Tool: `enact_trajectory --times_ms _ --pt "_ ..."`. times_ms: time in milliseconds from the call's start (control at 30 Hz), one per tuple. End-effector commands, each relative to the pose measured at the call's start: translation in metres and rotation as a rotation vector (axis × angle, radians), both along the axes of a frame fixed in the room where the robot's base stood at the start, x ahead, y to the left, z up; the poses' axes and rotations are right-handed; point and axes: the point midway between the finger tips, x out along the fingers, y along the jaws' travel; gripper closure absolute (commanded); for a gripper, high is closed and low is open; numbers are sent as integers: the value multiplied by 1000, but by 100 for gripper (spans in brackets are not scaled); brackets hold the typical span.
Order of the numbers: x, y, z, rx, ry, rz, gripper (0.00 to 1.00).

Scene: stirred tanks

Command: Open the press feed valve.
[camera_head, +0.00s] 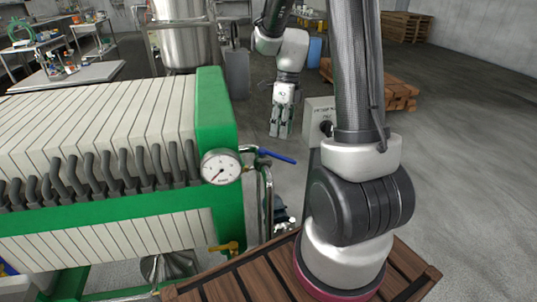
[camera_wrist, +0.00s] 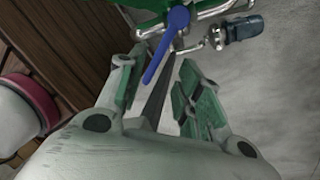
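The press feed valve has a blue lever (camera_head: 277,157) on the pipework at the right end of the green and white filter press (camera_head: 216,120). The lever sticks out to the right from the pipe, beside the pressure gauge. In the wrist view the blue lever (camera_wrist: 163,47) lies beyond my fingertips, slanting from upper right to lower left. My gripper (camera_head: 281,122) hangs pointing down, behind and above the lever in the head view. In the wrist view its fingers (camera_wrist: 160,78) are spread apart with nothing between them. No contact with the lever shows.
A pressure gauge (camera_head: 221,167) sits on the press end. A yellow lever (camera_head: 226,247) is lower down. A grey box with a black knob (camera_head: 325,127) stands right of my gripper. A steel tank (camera_head: 184,35) and wooden pallets (camera_head: 398,92) stand behind. Floor at right is clear.

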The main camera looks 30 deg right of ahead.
Motion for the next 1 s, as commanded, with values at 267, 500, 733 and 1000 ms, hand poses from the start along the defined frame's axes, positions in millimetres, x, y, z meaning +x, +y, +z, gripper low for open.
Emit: enact_trajectory --times_ms 267,500,733,1000 --pt "-1 1 -6 -17 32 -176 65" --pt "-5 8 -43 -18 35 -176 65" --pt "-7 12 -72 -18 32 -174 65" --pt "-7 13 -77 -17 30 -175 65"
